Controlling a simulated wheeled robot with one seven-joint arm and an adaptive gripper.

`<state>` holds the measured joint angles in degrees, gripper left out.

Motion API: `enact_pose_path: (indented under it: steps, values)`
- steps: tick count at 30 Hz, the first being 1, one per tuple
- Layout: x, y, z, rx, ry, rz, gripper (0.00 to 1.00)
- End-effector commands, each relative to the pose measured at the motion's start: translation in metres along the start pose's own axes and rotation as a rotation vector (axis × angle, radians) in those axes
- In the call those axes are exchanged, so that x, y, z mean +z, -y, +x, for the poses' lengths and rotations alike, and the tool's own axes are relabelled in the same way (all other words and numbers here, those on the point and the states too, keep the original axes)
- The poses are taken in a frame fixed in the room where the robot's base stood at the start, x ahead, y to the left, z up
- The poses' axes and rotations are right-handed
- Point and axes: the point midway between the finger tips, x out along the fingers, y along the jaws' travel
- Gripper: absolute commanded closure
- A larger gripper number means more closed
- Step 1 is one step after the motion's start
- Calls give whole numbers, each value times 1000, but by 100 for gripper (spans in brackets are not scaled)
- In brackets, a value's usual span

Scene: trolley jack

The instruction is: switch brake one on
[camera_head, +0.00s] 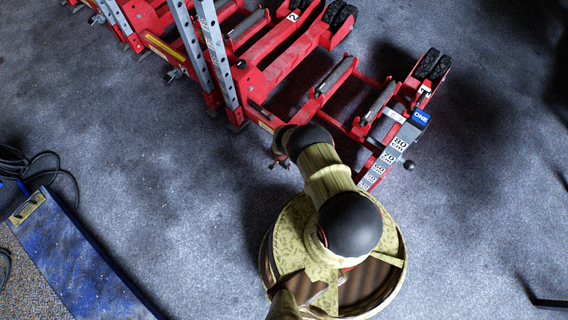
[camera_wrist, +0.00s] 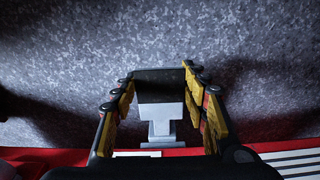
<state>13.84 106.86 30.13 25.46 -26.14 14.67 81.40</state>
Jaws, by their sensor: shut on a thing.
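A small grey pedal-like lever with a black pad (camera_wrist: 162,112), which looks like the brake, stands out from a red frame bar in the wrist view. My gripper (camera_wrist: 158,82) has its yellow and black fingers on both sides of this lever and is shut on it. In the head view my gripper (camera_head: 279,160) is mostly hidden under my arm, beside the red trolley jack frame (camera_head: 345,126). The lever cannot be made out there. A blue tag reading ONE (camera_head: 421,118) sits at the frame's right end.
A scale plate with numbers (camera_head: 389,152) and a black knob (camera_head: 409,165) are at the jack's right end. Another grey lever (camera_head: 175,74) juts from the frame at upper left. A blue ramp (camera_head: 75,260) and black cables (camera_head: 40,165) lie at left.

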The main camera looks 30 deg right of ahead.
Motion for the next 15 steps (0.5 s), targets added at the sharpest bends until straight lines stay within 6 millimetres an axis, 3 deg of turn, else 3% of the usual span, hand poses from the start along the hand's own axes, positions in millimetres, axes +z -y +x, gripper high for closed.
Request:
enact_pose_path:
  steps: [1,2,11,15]
  values:
    - [4,-2,2,2,3,-1,100]
    - [4,-2,2,2,3,-2,54]
    - [2,-1,1,1,1,-1,37]
    - [1,0,0,1,1,-1,36]
